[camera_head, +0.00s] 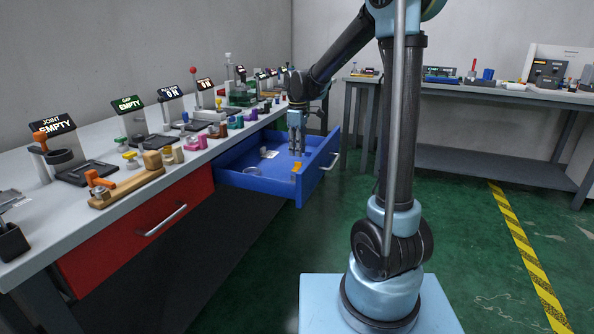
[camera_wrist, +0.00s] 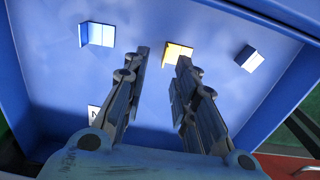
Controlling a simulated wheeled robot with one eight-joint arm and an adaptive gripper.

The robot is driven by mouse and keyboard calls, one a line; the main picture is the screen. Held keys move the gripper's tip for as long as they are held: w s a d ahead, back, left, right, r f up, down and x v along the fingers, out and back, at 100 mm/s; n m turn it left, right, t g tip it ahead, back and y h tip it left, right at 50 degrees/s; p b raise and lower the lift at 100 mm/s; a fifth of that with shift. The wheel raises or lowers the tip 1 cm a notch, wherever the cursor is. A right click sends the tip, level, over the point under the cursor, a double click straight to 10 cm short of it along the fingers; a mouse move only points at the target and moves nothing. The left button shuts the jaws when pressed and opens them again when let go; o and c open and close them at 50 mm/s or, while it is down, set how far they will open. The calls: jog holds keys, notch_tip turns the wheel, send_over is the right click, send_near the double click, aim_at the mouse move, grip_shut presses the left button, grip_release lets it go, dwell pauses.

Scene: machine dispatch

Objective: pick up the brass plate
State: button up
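A small yellow-orange angled plate, which looks like the brass plate (camera_wrist: 178,53), lies in the open blue drawer (camera_head: 262,183). It shows at the upper middle of the wrist view, partly behind a fingertip; an orange piece (camera_head: 297,167) just below my fingers in the head view appears to be the same one. My gripper (camera_wrist: 163,59) is open, its two fingers apart with nothing between them. In the head view my gripper (camera_head: 297,151) points down inside the drawer. I cannot tell how high the fingertips are above the drawer floor.
Two other angled pieces lie in the drawer: a pale blue one (camera_wrist: 97,35) and a blue one (camera_wrist: 248,58). Drawer walls surround my gripper. The bench (camera_head: 95,209) beside it holds several fixtures and coloured parts.

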aim_at(296, 167)
jog(key=shift+s+d+f, duration=0.1)
jog(key=shift+s+f, duration=0.05)
jog(key=shift+f, duration=1.15)
jog(key=shift+s+d+f, duration=0.1)
jog(key=shift+s+f, duration=0.05)
jog(key=shift+f, duration=1.15)
grip_shut()
